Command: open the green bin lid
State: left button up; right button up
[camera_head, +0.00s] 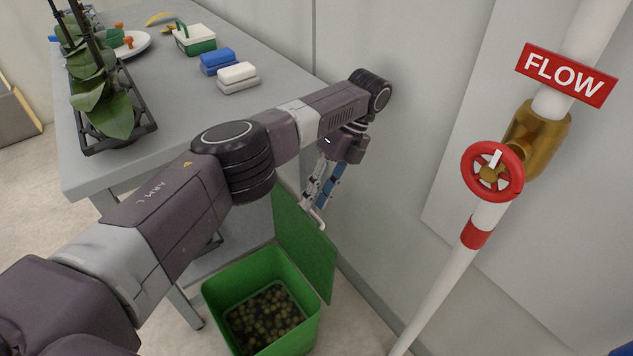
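The green bin (218,302) stands on the floor beside the table, and dark, speckled contents show inside it. Its green lid (305,250) is raised, standing steeply up from the bin's far right side near the wall. A pale handle (319,219) shows at the lid's upper edge. My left arm reaches across the view, and my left gripper (318,203) points down at the handle. Its fingertips are close to the handle; whether they touch or grip it I cannot tell. My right gripper is not in view.
A grey table (150,160) holds a plant in a black rack (120,135), a white plate (132,45), a green-and-white basket (195,40) and blue and white blocks (237,77). A white pipe with a red valve wheel (492,171) runs along the right wall.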

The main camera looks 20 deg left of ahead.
pick_arm(q)
jog(key=shift+r, duration=2.35)
